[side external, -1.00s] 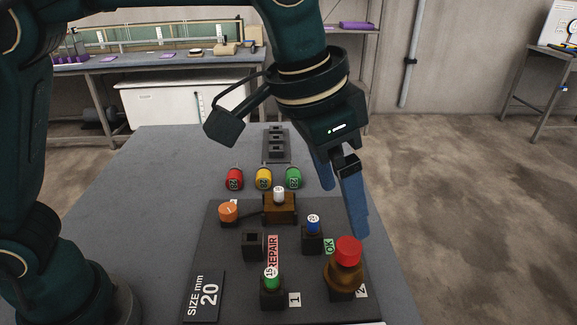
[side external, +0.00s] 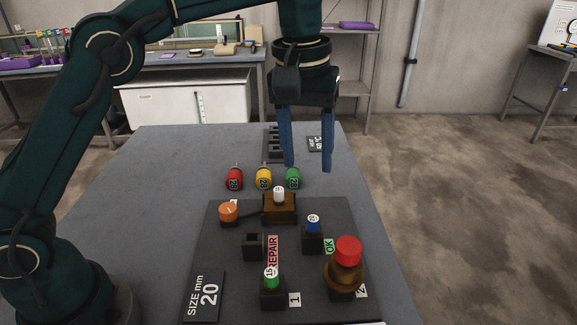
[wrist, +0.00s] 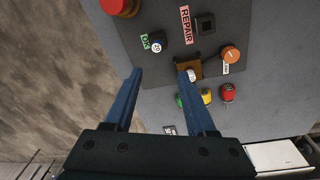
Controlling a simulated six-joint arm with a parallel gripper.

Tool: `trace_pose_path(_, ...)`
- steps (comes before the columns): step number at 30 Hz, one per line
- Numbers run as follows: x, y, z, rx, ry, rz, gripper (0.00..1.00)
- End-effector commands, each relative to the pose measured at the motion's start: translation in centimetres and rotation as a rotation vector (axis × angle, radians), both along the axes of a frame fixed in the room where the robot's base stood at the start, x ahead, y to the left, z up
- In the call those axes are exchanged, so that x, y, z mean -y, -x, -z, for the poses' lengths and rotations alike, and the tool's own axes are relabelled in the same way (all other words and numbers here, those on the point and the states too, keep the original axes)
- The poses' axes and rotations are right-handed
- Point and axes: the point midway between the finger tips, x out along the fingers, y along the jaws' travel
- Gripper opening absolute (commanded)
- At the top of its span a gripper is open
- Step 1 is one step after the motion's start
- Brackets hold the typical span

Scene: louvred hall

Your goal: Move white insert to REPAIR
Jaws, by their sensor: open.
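The white insert (side external: 279,195) stands upright in a brown block (side external: 280,209) on the dark board; in the wrist view the insert (wrist: 191,75) is partly hidden by a finger. The REPAIR label (side external: 272,251) lies beside an empty-looking dark square holder (side external: 252,246), which also shows in the wrist view (wrist: 205,23). My gripper (side external: 307,168) is open and empty, fingers pointing down, above and behind the board. In the wrist view its fingertips (wrist: 160,70) straddle the area left of the brown block.
A blue insert (side external: 313,223) stands in a holder by the OK label (side external: 329,246). A green insert (side external: 271,279), a red-topped brown piece (side external: 347,265) and an orange knob (side external: 228,211) are on the board. Red (side external: 234,179), yellow (side external: 264,178) and green (side external: 293,178) pieces lie behind it.

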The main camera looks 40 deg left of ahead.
Motion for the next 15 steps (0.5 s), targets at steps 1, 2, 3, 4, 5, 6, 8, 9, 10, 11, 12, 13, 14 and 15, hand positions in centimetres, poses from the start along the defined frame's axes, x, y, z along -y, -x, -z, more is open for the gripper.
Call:
trace_pose_path(1, -2.5, -1.2, 0.9, -0.032, -0.002, -0.129, 0.56)
trace_pose_path(2, -3.7, -1.6, 1.3, -0.046, -0.003, -0.186, 0.56)
trace_pose_path(3, -5.1, -2.1, 1.7, -0.061, -0.003, -0.246, 0.56)
trace_pose_path(4, -6.0, -2.4, 2.1, -0.068, -0.003, -0.281, 0.56)
trace_pose_path(5, -6.8, -2.7, 2.4, -0.076, -0.004, -0.303, 0.56)
trace_pose_path(6, -7.7, -2.9, 2.8, -0.080, -0.004, -0.326, 0.56)
trace_pose_path(8, -8.6, -3.1, 3.3, -0.091, -0.004, -0.350, 0.56)
trace_pose_path(9, -9.0, -3.1, 3.5, -0.095, -0.005, -0.360, 0.56)
trace_pose_path(10, -9.1, -3.2, 3.6, -0.098, -0.005, -0.364, 0.56)
trace_pose_path(11, -9.2, -3.2, 3.7, -0.098, -0.005, -0.366, 0.56)
trace_pose_path(12, -9.2, -3.2, 3.8, -0.096, -0.005, -0.367, 0.56)
trace_pose_path(13, -9.2, -3.2, 3.9, -0.098, -0.005, -0.366, 0.56)
trace_pose_path(14, -9.2, -3.2, 4.1, -0.098, -0.005, -0.365, 0.56)
trace_pose_path(15, -9.2, -3.2, 4.4, -0.098, -0.005, -0.364, 0.56)
